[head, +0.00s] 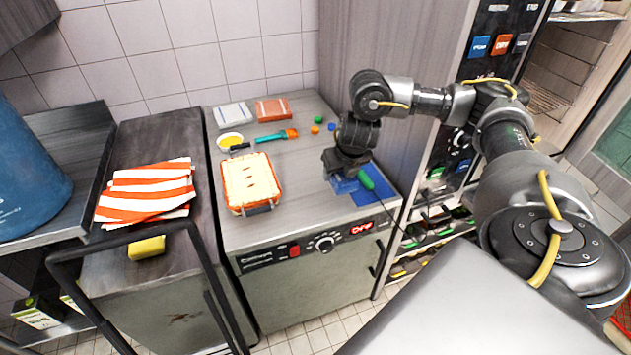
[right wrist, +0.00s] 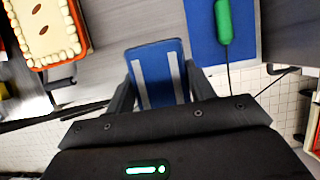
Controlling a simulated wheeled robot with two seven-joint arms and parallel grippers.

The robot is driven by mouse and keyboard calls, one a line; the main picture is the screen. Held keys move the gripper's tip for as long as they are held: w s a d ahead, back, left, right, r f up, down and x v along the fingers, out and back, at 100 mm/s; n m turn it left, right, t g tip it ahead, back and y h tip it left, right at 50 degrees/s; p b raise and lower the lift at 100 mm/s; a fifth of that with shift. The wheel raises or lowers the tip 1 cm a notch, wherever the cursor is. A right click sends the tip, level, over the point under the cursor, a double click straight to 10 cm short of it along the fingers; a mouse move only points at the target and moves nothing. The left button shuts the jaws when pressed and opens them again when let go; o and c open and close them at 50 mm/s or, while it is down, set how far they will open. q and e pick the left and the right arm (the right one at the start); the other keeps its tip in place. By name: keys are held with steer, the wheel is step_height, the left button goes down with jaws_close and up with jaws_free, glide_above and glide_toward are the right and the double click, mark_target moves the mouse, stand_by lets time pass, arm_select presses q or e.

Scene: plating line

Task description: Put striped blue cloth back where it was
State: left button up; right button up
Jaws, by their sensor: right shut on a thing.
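The striped blue cloth (right wrist: 157,62) is a small blue rectangle with two pale stripes. In the right wrist view it sits between the fingers of my right gripper (right wrist: 160,90), which is shut on it. In the head view my right gripper (head: 345,168) is low over the front right of the metal counter, and mostly hides the cloth. A plain blue mat (head: 376,198) lies right beside it, with a green rounded object (head: 366,178) on it. The wrist view also shows the mat (right wrist: 205,30) and green object (right wrist: 223,20). My left gripper is not in view.
A pie in an orange dish (head: 250,183) stands left of my gripper. Behind are a yellow bowl (head: 230,140), a teal brush (head: 272,138), folded grey (head: 233,115) and orange (head: 272,109) cloths. Orange-striped towels (head: 150,190) and a yellow sponge (head: 147,247) lie on the left counter.

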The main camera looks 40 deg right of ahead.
steer(key=b, duration=0.3)
glide_toward(314, 184)
steer(key=shift+w+d+f, duration=0.2)
steer(key=shift+w+f, duration=0.35)
steer(key=shift+w+f+p, duration=0.2)
steer(key=shift+p, duration=0.15)
steer(key=shift+w+f, duration=0.3)
steer(key=shift+f, duration=0.1)
step_height(314, 184, down, 3)
steer(key=shift+w+d+f, duration=0.1)
steer(key=shift+f, duration=0.05)
steer(key=shift+f, duration=0.15)
steer(key=o, duration=1)
steer(key=shift+o, duration=0.2)
